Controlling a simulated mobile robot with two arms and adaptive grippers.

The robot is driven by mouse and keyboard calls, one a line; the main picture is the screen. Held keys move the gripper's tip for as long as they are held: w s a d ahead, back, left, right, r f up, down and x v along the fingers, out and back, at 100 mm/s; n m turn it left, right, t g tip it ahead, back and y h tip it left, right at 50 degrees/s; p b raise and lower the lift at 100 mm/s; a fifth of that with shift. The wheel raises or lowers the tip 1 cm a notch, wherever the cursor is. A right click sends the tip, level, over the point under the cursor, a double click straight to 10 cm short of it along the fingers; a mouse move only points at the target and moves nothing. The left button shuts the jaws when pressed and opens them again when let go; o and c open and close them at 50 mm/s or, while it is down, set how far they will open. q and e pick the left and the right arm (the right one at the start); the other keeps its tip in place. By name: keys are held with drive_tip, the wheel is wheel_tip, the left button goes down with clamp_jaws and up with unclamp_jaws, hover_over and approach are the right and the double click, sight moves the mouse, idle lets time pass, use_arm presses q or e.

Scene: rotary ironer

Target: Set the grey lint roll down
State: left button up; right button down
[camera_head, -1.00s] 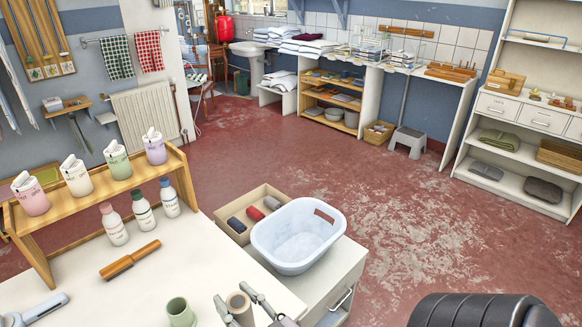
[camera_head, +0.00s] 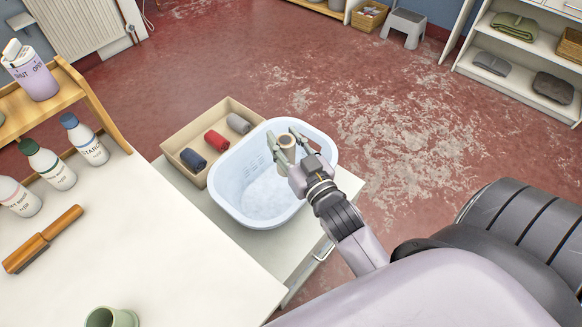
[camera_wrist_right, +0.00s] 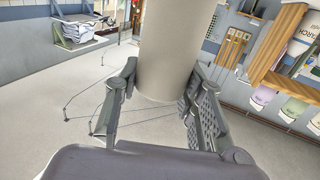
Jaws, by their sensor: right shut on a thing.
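My right gripper (camera_head: 284,142) is shut on the grey lint roll (camera_head: 288,143), a beige-grey cylinder whose open end shows in the head view. The roll is upright between the fingers, over the back right part of the pale blue plastic basin (camera_head: 229,163). Its height above the basin floor is hard to tell. In the right wrist view the roll (camera_wrist_right: 168,50) fills the upper middle, between the two fingers (camera_wrist_right: 155,105). My left gripper is not in view.
A cardboard box (camera_head: 176,143) with navy, red and grey cloth rolls stands left of the basin. The white table (camera_head: 150,240) holds a green cup (camera_head: 111,317), a wooden-handled brush (camera_head: 42,240) and several bottles. Open red floor (camera_head: 390,100) lies beyond.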

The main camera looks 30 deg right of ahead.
drive_tip(key=shift+w+d+f, duration=0.2)
drive_tip(key=shift+w+d, duration=0.15)
drive_tip(key=shift+d, duration=0.15)
drive_tip(key=shift+w+d+f, duration=0.15)
drive_tip(key=shift+d+f, duration=0.05)
drive_tip(key=shift+f, duration=0.15)
use_arm(q)
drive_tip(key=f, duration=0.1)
drive_tip(key=b, duration=0.1)
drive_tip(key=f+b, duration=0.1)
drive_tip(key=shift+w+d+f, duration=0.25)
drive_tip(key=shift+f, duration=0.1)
use_arm(e)
drive_tip(key=w+f, duration=0.3)
drive_tip(key=f, duration=1.1)
drive_tip(key=shift+w, duration=0.35)
